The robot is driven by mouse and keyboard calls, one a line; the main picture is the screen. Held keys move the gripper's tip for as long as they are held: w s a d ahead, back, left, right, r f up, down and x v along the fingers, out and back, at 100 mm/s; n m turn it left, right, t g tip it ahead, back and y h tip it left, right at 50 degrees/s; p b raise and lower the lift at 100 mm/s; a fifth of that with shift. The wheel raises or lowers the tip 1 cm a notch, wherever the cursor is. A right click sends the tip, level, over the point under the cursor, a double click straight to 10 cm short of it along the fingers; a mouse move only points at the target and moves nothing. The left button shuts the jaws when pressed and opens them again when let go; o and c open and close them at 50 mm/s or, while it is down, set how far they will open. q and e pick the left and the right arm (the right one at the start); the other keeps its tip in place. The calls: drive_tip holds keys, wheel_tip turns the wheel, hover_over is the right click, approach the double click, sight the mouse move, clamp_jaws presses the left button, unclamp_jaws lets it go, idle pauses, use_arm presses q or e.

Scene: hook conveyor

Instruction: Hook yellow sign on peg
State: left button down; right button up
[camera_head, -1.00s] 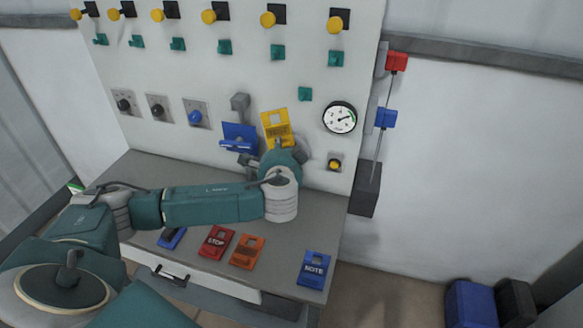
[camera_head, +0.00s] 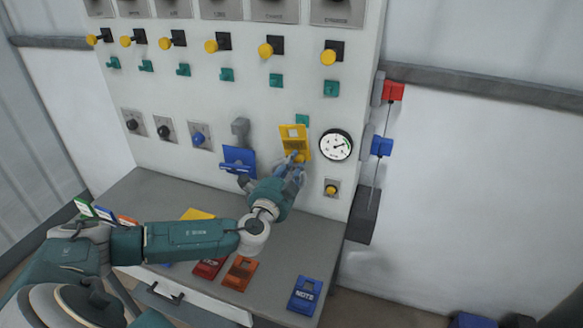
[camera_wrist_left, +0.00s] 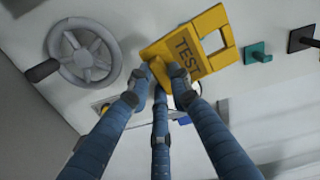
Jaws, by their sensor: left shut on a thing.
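The yellow sign (camera_head: 297,147) is in my left gripper (camera_head: 298,161), in front of the white panel. It has a square opening near its top and reads TEST in the left wrist view (camera_wrist_left: 185,50). My left gripper (camera_wrist_left: 163,75) is shut on its lower part. A small teal peg (camera_head: 302,120) on the panel shows just above and right of the sign's top edge. In the wrist view a teal peg (camera_wrist_left: 261,52) shows beside the sign's opening end, apart from the opening in the picture. The depth gap to the panel cannot be told. My right gripper is out of view.
A round gauge (camera_head: 336,145) is close right of the sign, and a blue sign (camera_head: 238,159) is to its left. A grey handwheel (camera_wrist_left: 85,55) shows in the wrist view. The grey bench (camera_head: 325,245) below holds several signs, including blue NOTE (camera_head: 305,295).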

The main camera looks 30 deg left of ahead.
use_arm(q)
drive_tip(key=shift+x, duration=1.05)
drive_tip(key=shift+w+a+f+b, duration=0.2)
drive_tip(key=shift+w+b, duration=0.25)
drive_tip(key=shift+w, duration=0.35)
drive_tip(key=shift+w+a+f+b, duration=0.15)
drive_tip(key=shift+w+f+b, duration=0.1)
drive_tip(key=shift+w+b, duration=0.4)
drive_tip(key=shift+w+a+f+b, duration=0.2)
drive_tip(key=shift+w+b, duration=0.1)
drive_tip(key=shift+w, duration=0.7)
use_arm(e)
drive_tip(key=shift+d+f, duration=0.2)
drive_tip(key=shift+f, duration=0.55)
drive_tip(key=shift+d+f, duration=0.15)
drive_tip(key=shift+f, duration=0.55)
use_arm(q)
drive_tip(key=c, duration=1.5)
unclamp_jaws()
drive_tip(key=shift+r, duration=0.1)
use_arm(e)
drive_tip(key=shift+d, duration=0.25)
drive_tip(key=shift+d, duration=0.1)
